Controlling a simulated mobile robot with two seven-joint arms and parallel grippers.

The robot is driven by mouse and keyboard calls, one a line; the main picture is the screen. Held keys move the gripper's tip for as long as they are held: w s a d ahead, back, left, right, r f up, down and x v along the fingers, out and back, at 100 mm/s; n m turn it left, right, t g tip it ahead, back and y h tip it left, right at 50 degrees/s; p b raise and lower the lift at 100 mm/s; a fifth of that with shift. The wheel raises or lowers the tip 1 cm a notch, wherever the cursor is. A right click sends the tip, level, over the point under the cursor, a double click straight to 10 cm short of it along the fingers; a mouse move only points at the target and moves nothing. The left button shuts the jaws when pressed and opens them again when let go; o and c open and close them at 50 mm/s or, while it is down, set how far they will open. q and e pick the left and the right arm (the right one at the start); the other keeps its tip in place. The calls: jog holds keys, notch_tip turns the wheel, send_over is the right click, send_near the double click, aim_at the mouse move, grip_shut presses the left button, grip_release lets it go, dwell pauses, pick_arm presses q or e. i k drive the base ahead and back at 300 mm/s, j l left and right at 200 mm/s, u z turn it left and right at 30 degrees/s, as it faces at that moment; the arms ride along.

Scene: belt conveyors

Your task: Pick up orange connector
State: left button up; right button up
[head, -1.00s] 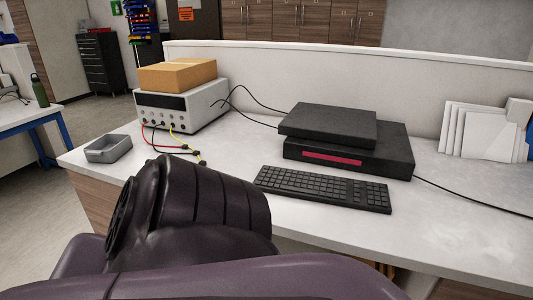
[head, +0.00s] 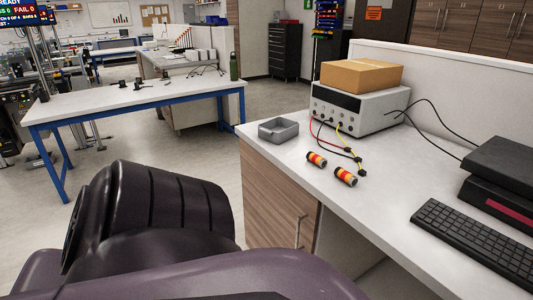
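Two small cylinders banded in orange, yellow and dark lie on the white desk (head: 290,158) near its left end. One orange connector (head: 316,159) is closer to the grey tray; the other orange connector (head: 346,177) lies to its right and nearer to me. They are apart from each other. Neither of my grippers is in view. A dark arm link of mine fills the lower left and middle of the head view, left of the connectors and apart from them in the picture.
A grey tray (head: 278,130) sits behind the connectors. A bench power supply (head: 361,109) with red, yellow and black leads carries a cardboard box (head: 362,76). A keyboard (head: 478,245) lies at right. A blue-legged table (head: 135,96) stands at left, with open floor between.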

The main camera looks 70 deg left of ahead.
aim_at(315, 159)
jog(key=u, duration=1.45)
